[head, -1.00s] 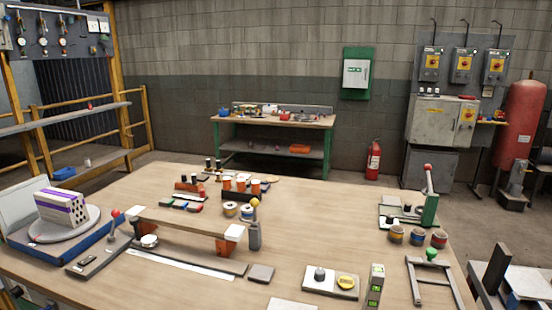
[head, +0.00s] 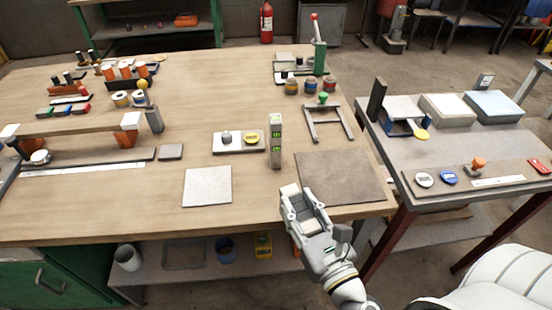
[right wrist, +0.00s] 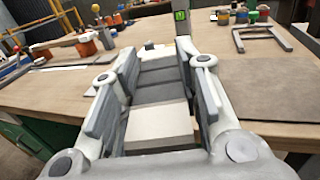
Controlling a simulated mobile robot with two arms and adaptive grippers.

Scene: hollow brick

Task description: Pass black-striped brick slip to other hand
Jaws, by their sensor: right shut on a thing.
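My right gripper (head: 303,199) is over the front edge of the wooden table, near the brown mat. It is shut on a flat pale piece with dark grey bands, the black-striped brick slip (right wrist: 160,125). In the right wrist view, the right gripper (right wrist: 162,78) has one finger on each side of the slip. In the head view the slip is small and partly covered by the fingers. My left gripper is not in view.
The brown mat (head: 340,178) and a pale square tile (head: 207,186) lie on the table (head: 90,215). A green-marked upright level (head: 276,140) stands between them. A grey side table (head: 470,150) holds boxes and small tools at right.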

